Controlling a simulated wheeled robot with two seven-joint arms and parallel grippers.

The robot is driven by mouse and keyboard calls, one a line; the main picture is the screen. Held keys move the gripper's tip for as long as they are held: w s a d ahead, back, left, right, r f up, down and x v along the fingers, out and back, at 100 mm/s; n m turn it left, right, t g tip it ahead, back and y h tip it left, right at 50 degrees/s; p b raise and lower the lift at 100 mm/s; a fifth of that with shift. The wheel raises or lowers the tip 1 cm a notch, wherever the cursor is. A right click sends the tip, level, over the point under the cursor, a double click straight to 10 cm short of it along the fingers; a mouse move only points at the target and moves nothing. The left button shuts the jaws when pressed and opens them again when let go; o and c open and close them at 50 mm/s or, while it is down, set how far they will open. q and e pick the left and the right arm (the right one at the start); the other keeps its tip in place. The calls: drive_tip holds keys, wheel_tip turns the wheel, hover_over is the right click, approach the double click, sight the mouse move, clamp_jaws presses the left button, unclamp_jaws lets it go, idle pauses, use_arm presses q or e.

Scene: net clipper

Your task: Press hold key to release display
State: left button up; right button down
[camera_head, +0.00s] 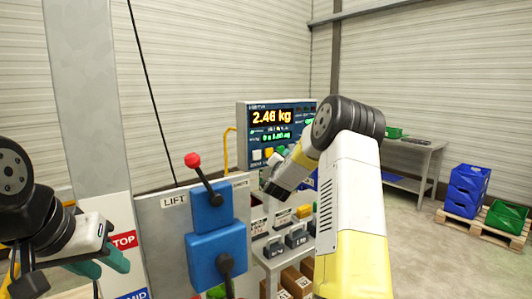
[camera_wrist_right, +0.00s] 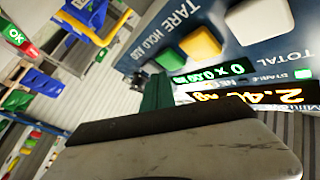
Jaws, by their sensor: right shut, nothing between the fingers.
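The weighing indicator (camera_head: 277,125) is a blue panel with a lit display (camera_head: 271,117) reading 2.46 kg. A row of keys runs below it. In the right wrist view the panel is turned over, with white (camera_wrist_right: 263,18), yellow (camera_wrist_right: 200,42) and green (camera_wrist_right: 168,58) keys beside the words TARE and HOLD. My right gripper's green fingers (camera_wrist_right: 155,92) are shut and empty, pointing towards the green-key end; contact cannot be told. In the head view the right hand hides part of the panel's lower right. My left gripper (camera_head: 102,262) is open and empty at lower left.
A lift control post with a red-knobbed lever (camera_head: 192,160) and blue blocks stands in the middle front. A bench (camera_head: 410,150) is behind right. Blue crates (camera_head: 467,186) and a green crate (camera_head: 506,217) sit on a pallet. Floor between is clear.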

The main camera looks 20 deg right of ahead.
idle(0.7)
drive_tip(key=shift+w+a, duration=0.1)
drive_tip(key=shift+w, duration=0.3)
drive_tip(key=shift+w+a, duration=0.15)
drive_tip(key=shift+w, duration=0.25)
idle(0.5)
drive_tip(key=shift+s, duration=0.15)
drive_tip(key=shift+s+d, duration=0.25)
drive_tip(key=shift+s, duration=0.4)
drive_tip(key=s, duration=0.1)
drive_tip(key=s+d, duration=0.1)
drive_tip(key=s, duration=0.2)
drive_tip(key=shift+s+d, duration=0.35)
drive_tip(key=shift+s, duration=0.05)
idle(0.6)
